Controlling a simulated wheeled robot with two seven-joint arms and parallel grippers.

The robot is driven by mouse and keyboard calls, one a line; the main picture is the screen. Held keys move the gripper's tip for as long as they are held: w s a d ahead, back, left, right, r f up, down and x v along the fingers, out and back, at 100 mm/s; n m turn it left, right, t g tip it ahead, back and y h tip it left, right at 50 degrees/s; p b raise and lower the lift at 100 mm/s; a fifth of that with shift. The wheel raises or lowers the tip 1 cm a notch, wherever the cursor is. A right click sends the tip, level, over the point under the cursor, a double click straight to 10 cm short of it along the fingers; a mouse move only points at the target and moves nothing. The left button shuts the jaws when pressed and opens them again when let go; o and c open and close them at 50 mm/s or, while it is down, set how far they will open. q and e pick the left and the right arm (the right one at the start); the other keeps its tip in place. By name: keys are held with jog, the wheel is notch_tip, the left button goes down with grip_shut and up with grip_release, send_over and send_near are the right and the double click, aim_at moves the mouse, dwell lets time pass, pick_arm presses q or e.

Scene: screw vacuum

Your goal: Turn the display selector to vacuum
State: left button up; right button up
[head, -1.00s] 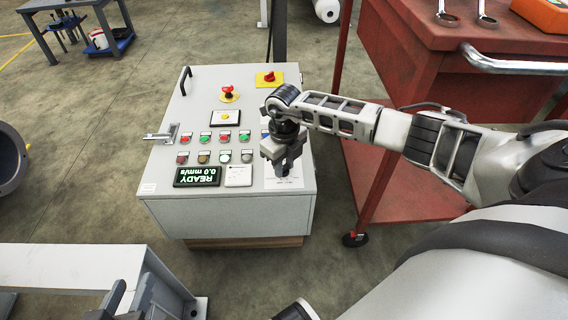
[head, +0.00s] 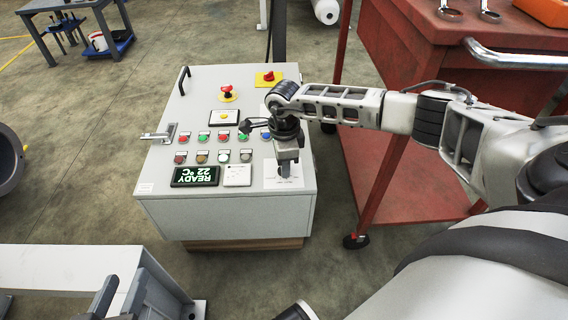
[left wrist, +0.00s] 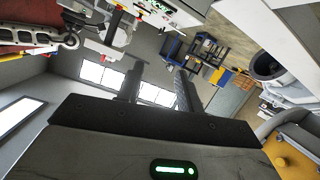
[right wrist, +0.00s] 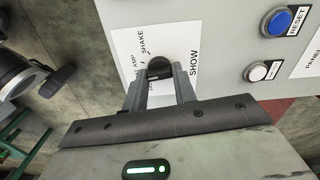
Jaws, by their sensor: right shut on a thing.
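The display selector (right wrist: 158,68) is a small black knob on a white label (right wrist: 185,40) marked SHOW and SHAKE, with other words partly covered. My right gripper (right wrist: 160,88) is shut on it, one finger on each side. In the head view my right gripper (head: 286,166) points down at the panel's right side and hides the knob. The display (head: 195,176) shows upside down to me and reads READY and 22 °C. My left gripper (left wrist: 158,88) is open and empty, well away from the panel; its fingers show at the bottom left of the head view (head: 118,300).
The grey control panel (head: 240,205) carries several buttons, a red knob (head: 226,89) and a red stop on yellow (head: 268,77). A blue RESET button (right wrist: 278,20) is near my right gripper. A red cart (head: 425,190) stands to the right. A light bench (head: 70,268) is at front left.

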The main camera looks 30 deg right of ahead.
jog(key=n, duration=0.2)
jog(key=shift+n+b, duration=0.3)
jog(key=shift+n, duration=0.1)
jog(key=n+b, duration=0.1)
jog(key=n, duration=0.3)
jog(key=shift+w, duration=0.1)
jog(key=n, duration=0.2)
jog(key=shift+n, duration=0.4)
pick_arm(q)
jog(key=shift+w+d+r+n+h, duration=0.2)
jog(key=shift+d+n+h, duration=0.2)
jog(key=shift+h, duration=0.1)
pick_arm(e)
jog(key=shift+n, duration=0.3)
pick_arm(q)
jog(key=shift+r+b, duration=0.1)
jog(key=shift+b, duration=0.2)
pick_arm(e)
jog(key=shift+n, duration=0.3)
jog(key=o, duration=1)
jog(key=shift+r, duration=0.15)
